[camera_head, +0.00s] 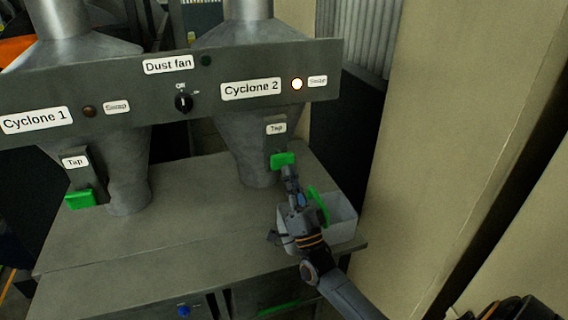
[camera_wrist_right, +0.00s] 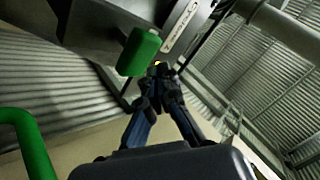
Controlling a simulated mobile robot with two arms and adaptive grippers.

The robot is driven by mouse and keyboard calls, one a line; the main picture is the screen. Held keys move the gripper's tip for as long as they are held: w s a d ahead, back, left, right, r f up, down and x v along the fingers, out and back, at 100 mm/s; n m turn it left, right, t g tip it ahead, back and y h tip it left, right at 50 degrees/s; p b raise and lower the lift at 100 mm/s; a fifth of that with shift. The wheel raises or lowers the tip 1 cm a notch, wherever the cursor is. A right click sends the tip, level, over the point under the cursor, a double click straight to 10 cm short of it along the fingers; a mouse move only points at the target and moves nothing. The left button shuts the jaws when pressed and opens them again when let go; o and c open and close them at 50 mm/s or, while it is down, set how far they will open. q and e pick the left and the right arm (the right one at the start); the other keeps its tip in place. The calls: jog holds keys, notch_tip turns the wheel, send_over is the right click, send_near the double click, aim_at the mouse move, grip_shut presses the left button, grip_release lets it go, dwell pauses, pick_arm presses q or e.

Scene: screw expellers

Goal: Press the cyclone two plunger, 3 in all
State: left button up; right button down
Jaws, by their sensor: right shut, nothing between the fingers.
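The cyclone two plunger (camera_head: 283,160) is a green block below the "Tap" label on the Cyclone 2 funnel (camera_head: 245,140). It also shows as a green block in the right wrist view (camera_wrist_right: 139,52). My right gripper (camera_head: 289,174) is shut and empty, with its fingertips just below and in front of the green block; I cannot tell whether they touch. In the right wrist view the fingers (camera_wrist_right: 160,72) point up beside the block. The Cyclone 2 "Swap" lamp (camera_head: 297,84) is lit. My left gripper is not in view.
A light bin (camera_head: 343,222) with a green handle (camera_head: 319,206) stands beside my right gripper on the grey bench (camera_head: 190,235). Cyclone 1 has its own green plunger (camera_head: 80,199) and an unlit lamp (camera_head: 89,111). A dust fan knob (camera_head: 183,102) sits between them. A beige panel (camera_head: 450,130) rises at right.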

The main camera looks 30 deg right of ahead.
aim_at(284, 162)
dwell(0.4)
jog(key=shift+w+d+b, duration=0.1)
jog(key=shift+w+b, duration=0.2)
jog(key=shift+w, duration=0.15)
jog(key=shift+w+d+b, duration=0.15)
jog(key=shift+w+b, duration=0.25)
jog(key=shift+w, duration=0.15)
jog(key=shift+w+d+b, duration=0.15)
jog(key=shift+w+b, duration=0.2)
jog(key=shift+w, duration=0.2)
dwell(1.3)
jog(key=shift+s+a+p, duration=0.2)
jog(key=shift+s+p, duration=0.15)
jog(key=shift+s, duration=0.4)
jog(key=shift+s+a+p, duration=0.2)
jog(key=shift+s+p, duration=0.15)
jog(key=shift+s, duration=0.4)
jog(key=s+p, duration=0.1)
jog(key=s, duration=0.1)
jog(key=s+a+p, duration=0.1)
jog(key=s, duration=0.2)
jog(key=shift+a, duration=0.1)
